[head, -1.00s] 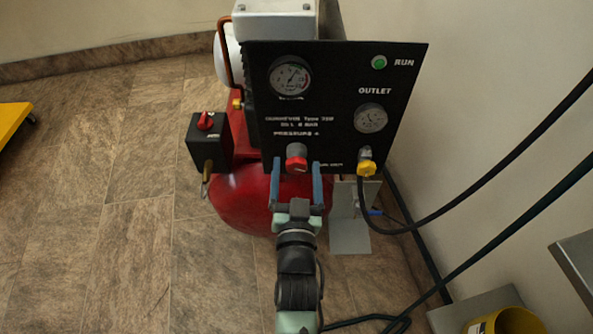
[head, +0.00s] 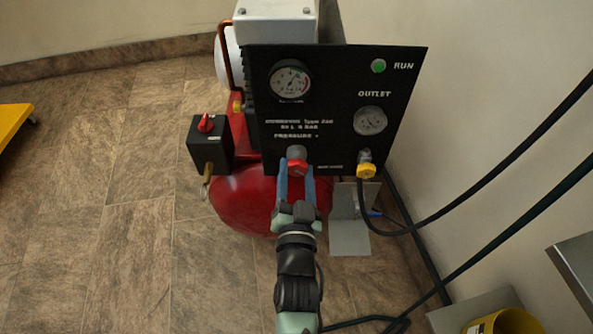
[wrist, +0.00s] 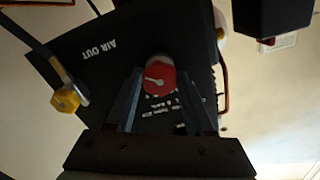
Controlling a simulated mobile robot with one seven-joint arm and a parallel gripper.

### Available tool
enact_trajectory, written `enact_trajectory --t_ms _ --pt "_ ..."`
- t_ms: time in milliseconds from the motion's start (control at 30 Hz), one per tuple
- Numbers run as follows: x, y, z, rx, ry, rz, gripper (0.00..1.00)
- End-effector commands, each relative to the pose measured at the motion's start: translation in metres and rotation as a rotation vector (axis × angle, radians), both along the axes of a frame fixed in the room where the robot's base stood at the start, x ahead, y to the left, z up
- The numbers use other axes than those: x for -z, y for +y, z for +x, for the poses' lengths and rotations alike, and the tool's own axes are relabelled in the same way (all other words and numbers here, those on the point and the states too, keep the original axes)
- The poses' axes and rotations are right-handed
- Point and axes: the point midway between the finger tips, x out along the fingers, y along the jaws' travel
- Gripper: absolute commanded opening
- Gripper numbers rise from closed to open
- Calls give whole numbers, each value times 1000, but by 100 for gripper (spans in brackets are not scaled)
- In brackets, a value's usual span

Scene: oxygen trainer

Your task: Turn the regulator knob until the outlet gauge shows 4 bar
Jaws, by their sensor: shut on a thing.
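The regulator knob (head: 297,167) is red with a grey collar and sits at the lower edge of the black panel (head: 345,75). In the wrist view the knob (wrist: 160,78) faces me with a white pointer mark on it. My gripper (head: 297,172) is shut on the knob, with one blue finger on each side; the fingers also show in the wrist view (wrist: 160,95). The outlet gauge (head: 370,121) is at the right of the panel under the word OUTLET. Its needle is too small to read. A second gauge (head: 290,80) is at the upper left of the panel.
A yellow fitting (head: 366,170) with a black hose (head: 440,222) is right of the knob. A black switch box (head: 210,150) with a red knob stands to the left. The red tank (head: 240,200) lies below the panel.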

Motion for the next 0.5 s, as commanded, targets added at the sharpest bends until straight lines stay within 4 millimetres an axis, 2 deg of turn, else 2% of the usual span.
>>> enact_trajectory --t_ms 233,267,400,500 --pt "0 0 0 1 0 3 0" --pt "0 0 0 1 0 2 58" --pt "0 0 0 1 0 1 83" --pt "0 0 0 0 0 1 83"
